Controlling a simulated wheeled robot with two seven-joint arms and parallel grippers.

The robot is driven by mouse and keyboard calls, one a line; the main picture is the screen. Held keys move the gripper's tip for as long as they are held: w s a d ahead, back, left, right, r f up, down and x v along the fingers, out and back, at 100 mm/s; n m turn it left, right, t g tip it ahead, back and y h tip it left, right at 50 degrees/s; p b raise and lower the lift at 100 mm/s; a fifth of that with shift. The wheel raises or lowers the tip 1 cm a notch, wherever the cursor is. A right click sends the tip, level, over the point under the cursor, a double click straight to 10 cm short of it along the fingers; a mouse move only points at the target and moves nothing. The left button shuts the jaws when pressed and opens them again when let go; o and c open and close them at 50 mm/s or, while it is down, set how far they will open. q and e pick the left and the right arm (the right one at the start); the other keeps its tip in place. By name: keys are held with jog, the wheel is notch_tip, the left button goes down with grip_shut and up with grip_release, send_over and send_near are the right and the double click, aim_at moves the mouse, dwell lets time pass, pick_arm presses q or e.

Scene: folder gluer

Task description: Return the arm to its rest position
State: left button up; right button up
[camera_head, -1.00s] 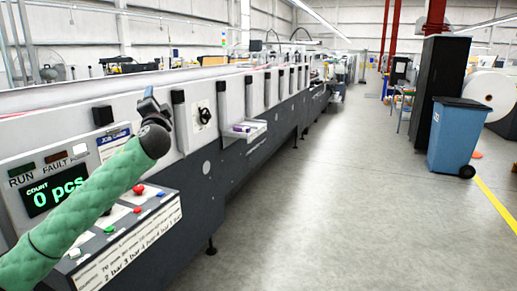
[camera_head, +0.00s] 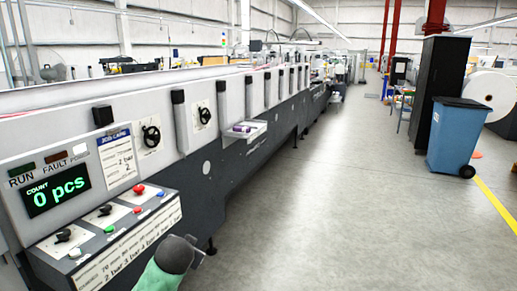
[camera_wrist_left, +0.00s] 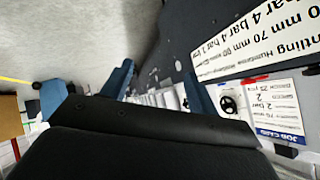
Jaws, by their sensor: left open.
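My left arm in its green sleeve shows at the bottom of the head view, in front of the machine's lower edge. Its left gripper is mostly hidden behind the dark wrist in that view. In the left wrist view the left gripper (camera_wrist_left: 160,88) is open, its two blue fingers apart with nothing seen between them. My right gripper is not in view. The folder gluer's control panel (camera_head: 135,212) has knobs and red, green and blue buttons, and its display (camera_head: 55,191) reads 0 pcs. A job card (camera_head: 118,160) and a black handwheel (camera_head: 151,136) are beside it.
The long machine (camera_head: 233,178) runs away along the left, with a small tray (camera_head: 256,131) jutting out. The grey floor (camera_head: 340,210) to the right is clear. A blue bin (camera_head: 458,137) and a black cabinet (camera_head: 436,80) stand farther right.

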pick_arm(q)
jog(key=s+d+f+n+g, duration=0.1)
jog(key=s+f+g, duration=0.2)
jog(key=s+f, duration=0.8)
jog(key=s+d+f+n+g+h, duration=0.1)
jog(key=s+d+f+g, duration=0.1)
jog(key=s+f, duration=1)
jog(key=s+d+f+n+g+h, duration=0.1)
jog(key=s+f+g, duration=0.3)
jog(key=s+f, duration=0.8)
jog(key=s+d, duration=0.1)
jog(key=s, duration=0.5)
jog(key=shift+s+d, duration=0.15)
jog(key=shift+s, duration=0.15)
